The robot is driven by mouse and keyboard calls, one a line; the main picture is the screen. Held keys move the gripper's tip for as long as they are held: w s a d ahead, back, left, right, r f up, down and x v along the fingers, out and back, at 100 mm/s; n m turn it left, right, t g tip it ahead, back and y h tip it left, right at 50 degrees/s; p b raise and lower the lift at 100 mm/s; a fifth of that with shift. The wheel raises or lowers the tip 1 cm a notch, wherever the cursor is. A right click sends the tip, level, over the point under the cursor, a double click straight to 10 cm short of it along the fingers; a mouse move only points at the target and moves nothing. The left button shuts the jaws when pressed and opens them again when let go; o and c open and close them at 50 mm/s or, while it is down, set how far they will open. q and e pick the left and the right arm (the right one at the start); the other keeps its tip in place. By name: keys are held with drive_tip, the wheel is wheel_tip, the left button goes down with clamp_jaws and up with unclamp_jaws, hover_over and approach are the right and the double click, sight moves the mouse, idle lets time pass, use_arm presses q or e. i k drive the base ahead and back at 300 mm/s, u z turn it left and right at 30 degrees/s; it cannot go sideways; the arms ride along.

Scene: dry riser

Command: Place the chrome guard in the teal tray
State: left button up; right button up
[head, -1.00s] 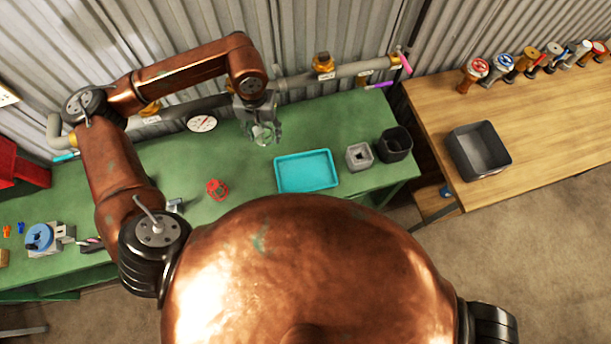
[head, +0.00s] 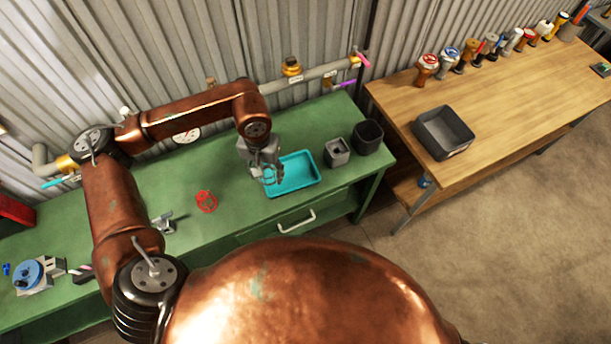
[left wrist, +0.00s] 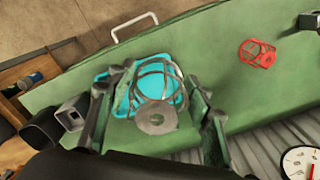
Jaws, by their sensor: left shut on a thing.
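The chrome guard (left wrist: 156,108) is a wire cage with a flat ring end, held between the fingers of my left gripper (left wrist: 158,122) in the left wrist view. In the head view my left gripper (head: 268,172) is over the left part of the teal tray (head: 303,172), and the guard shows only small at its fingertips. The teal tray lies on the green bench; in the left wrist view it (left wrist: 122,104) shows behind the guard. I cannot tell the exact height of the guard above the tray. My right gripper is not in view.
A red wire guard (head: 206,201) lies on the green bench (head: 240,215) left of the tray. A grey square holder (head: 337,153) and a dark bin (head: 368,136) stand to its right. Pipes run along the back wall. A wooden table (head: 490,95) with a dark grey tray (head: 442,133) is at right.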

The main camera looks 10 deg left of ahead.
sight(289, 176)
drive_tip(key=z, duration=1.1)
drive_tip(key=i, duration=1.2)
drive_tip(key=u, duration=1.35)
